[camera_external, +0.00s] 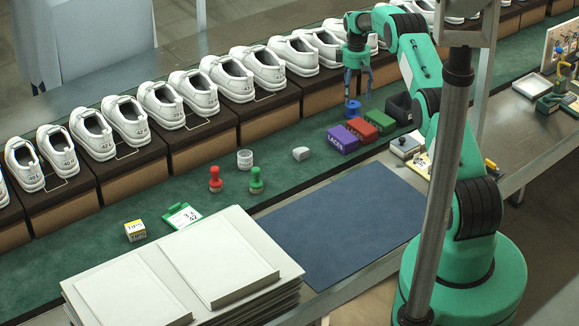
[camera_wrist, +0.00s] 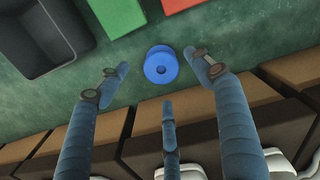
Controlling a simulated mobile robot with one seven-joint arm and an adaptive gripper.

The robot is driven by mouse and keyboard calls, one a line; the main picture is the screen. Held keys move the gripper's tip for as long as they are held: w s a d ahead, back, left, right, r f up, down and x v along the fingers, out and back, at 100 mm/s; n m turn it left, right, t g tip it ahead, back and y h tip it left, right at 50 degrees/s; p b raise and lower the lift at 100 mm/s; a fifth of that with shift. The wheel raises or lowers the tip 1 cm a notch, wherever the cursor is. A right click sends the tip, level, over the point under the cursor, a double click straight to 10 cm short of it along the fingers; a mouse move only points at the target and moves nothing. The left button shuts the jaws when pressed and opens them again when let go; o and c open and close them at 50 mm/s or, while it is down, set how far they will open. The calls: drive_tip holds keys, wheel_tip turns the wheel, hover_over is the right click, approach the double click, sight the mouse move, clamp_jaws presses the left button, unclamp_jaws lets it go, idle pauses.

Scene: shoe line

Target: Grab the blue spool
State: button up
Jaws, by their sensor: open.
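The blue spool (camera_external: 352,107) stands on the green surface, near the shoe boxes and behind the coloured boxes.
Purple (camera_external: 343,139), red (camera_external: 362,130) and green (camera_external: 380,121) boxes sit close to the spool. A black bin (camera_external: 401,109) stands to its right. A row of white shoes on brown boxes (camera_external: 267,119) runs behind it. A dark blue mat (camera_external: 340,225) lies clear in front.

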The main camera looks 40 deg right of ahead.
sight(354, 104)
drive_tip(key=shift+f, duration=0.55)
drive_tip(key=shift+f, duration=0.15)
drive_tip(key=shift+s+f+b, duration=0.1)
drive_tip(key=shift+f+b, duration=0.35)
drive_tip(key=shift+f, duration=2.05)
drive_tip(key=c, duration=1.2)
